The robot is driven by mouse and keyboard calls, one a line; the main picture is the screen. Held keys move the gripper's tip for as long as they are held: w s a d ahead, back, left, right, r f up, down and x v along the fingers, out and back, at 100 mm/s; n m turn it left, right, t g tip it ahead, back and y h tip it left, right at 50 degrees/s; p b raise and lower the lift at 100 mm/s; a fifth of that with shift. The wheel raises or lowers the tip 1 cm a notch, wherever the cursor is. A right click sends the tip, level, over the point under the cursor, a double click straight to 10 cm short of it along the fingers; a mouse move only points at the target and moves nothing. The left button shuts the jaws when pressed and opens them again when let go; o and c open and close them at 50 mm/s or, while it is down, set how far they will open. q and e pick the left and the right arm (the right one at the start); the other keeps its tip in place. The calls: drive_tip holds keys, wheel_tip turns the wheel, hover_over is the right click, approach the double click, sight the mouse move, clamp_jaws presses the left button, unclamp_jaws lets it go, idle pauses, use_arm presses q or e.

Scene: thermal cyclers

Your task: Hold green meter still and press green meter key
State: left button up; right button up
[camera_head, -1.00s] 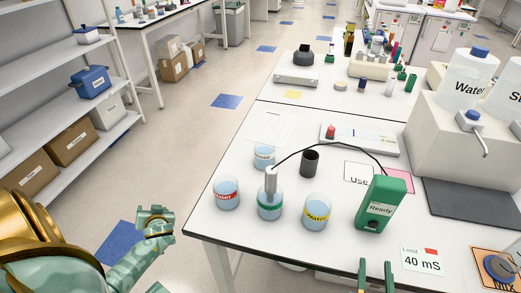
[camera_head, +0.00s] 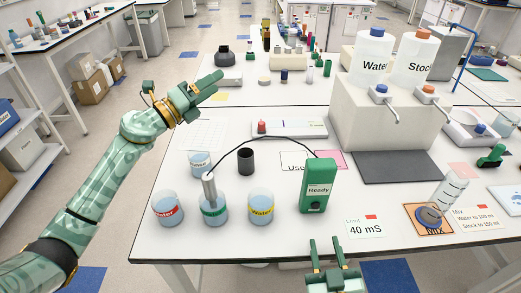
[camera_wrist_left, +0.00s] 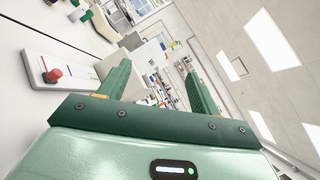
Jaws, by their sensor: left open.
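The green meter (camera_head: 318,184) stands upright on the white table, its label reading "Ready". A dark key (camera_head: 316,205) is low on its front face. A black cable runs from its top to a grey probe (camera_head: 209,188) in the green-banded beaker (camera_head: 213,212). My left gripper (camera_head: 215,86) is open and empty, raised above the table's left side, far from the meter. Its spread fingers (camera_wrist_left: 158,82) show in the left wrist view, with nothing between them. My right gripper (camera_head: 329,249) is open and empty at the table's front edge, just in front of the meter.
A black cup (camera_head: 246,161) and a device with a red knob (camera_head: 262,127) stand behind. A 40 mS card (camera_head: 366,227) and a mixing plate (camera_head: 430,217) lie right of the meter.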

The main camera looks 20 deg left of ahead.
use_arm(q)
drive_tip(key=s+d+f+m+g+h, duration=0.35)
drive_tip(key=d+m+g, duration=0.35)
drive_tip(key=d+m, duration=0.3)
drive_tip(key=m+g+y, duration=0.2)
drive_tip(key=m+g, duration=0.4)
drive_tip(key=m, duration=0.2)
approach(326, 170)
drive_tip(key=shift+h, duration=0.25)
drive_tip(key=w+d+f, duration=0.1)
drive_tip(key=d+f, duration=0.1)
drive_tip(key=d, duration=0.1)
drive_tip(key=w+d+f, duration=0.4)
drive_tip(key=d, duration=0.1)
drive_tip(key=shift+w+d+f, duration=0.15)
drive_tip(key=shift+w+d, duration=0.05)
drive_tip(key=shift+d, duration=0.2)
drive_tip(key=c, duration=1.2)
use_arm(e)
clamp_jaws()
